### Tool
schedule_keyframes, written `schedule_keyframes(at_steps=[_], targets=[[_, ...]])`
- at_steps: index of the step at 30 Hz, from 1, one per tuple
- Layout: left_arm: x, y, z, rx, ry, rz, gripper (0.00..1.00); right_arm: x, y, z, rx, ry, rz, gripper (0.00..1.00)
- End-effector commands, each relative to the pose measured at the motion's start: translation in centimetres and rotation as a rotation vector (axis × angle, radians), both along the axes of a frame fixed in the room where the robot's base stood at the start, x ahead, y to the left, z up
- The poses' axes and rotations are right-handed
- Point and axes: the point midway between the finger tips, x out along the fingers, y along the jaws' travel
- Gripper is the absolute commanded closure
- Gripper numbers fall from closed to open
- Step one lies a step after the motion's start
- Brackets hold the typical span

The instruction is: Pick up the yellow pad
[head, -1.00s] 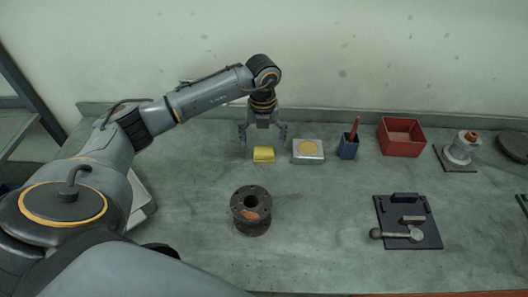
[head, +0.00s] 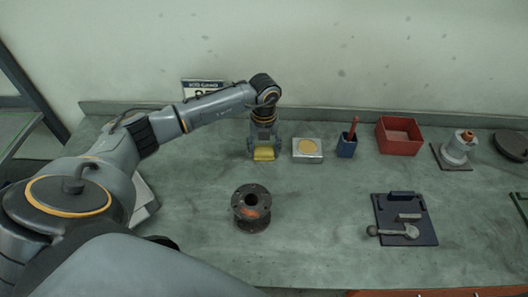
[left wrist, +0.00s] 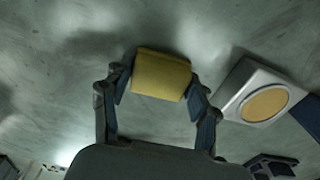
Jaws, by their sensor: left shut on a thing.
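The yellow pad (head: 264,153) is a small yellow block near the back of the green bench, left of the silver box. My left gripper (head: 264,151) points down over it, with its fingers on either side of the pad. In the left wrist view the pad (left wrist: 161,75) sits between the two fingers of the left gripper (left wrist: 160,92), which are shut on it. I cannot tell whether the pad is lifted off the bench. My right gripper is not in view.
Right of the pad stand a silver box with a yellow disc (head: 307,149), a blue cup with a red stick (head: 347,146) and a red bin (head: 399,136). A dark flanged part (head: 251,208) is in front. A dark plate with a lever (head: 405,218) lies front right.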

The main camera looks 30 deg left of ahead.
Motion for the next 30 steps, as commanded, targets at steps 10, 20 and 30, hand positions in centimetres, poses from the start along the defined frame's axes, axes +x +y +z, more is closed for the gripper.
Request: schedule_keyframes(at_steps=[10, 20, 30], targets=[[0.0, 0.1, 0.9, 0.000, -0.001, 0.000, 0.67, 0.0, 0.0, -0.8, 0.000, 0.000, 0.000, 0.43], [-2.9, -1.3, 6.6, 0.001, -0.007, -0.005, 0.67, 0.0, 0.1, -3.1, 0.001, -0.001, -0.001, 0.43], [-9.7, -4.5, 11.4, 0.001, -0.004, -0.004, 0.67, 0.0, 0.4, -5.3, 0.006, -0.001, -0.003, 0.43]])
